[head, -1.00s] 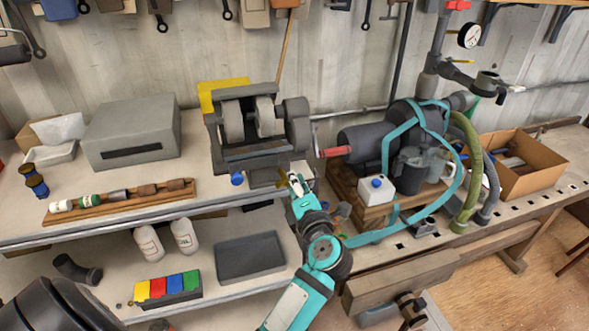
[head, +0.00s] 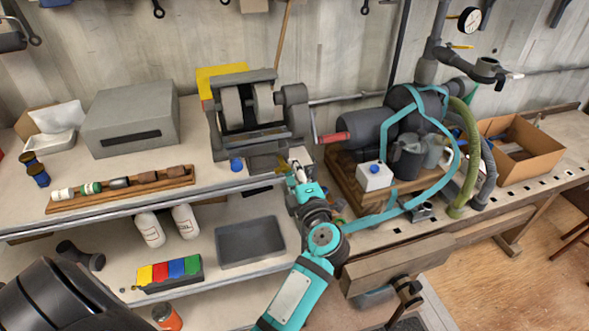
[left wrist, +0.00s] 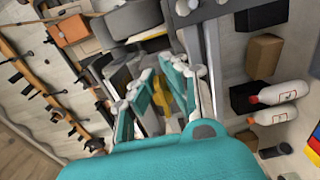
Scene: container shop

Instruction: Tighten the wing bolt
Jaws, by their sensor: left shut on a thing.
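The wing bolt (left wrist: 181,90) is a yellow, brass-coloured piece in the left wrist view, between my left gripper's fingers. My left gripper (head: 296,172) is at the front right of the grey grinder-like machine (head: 258,147), at the bench edge. In the left wrist view its teal and white fingers (left wrist: 163,97) are shut on the wing bolt. The fingers hide part of the bolt, and its threaded end is not visible. In the head view only a small yellowish bit shows by the fingertips. My right gripper is not in view.
A white box with a blue knob (head: 374,176) and a pump with teal hoses (head: 405,127) stand to the right. A red-handled crank (head: 334,138) sticks out nearby. A wooden rack of parts (head: 122,190) lies left. The lower shelf holds white bottles (head: 186,220) and a grey tray (head: 250,247).

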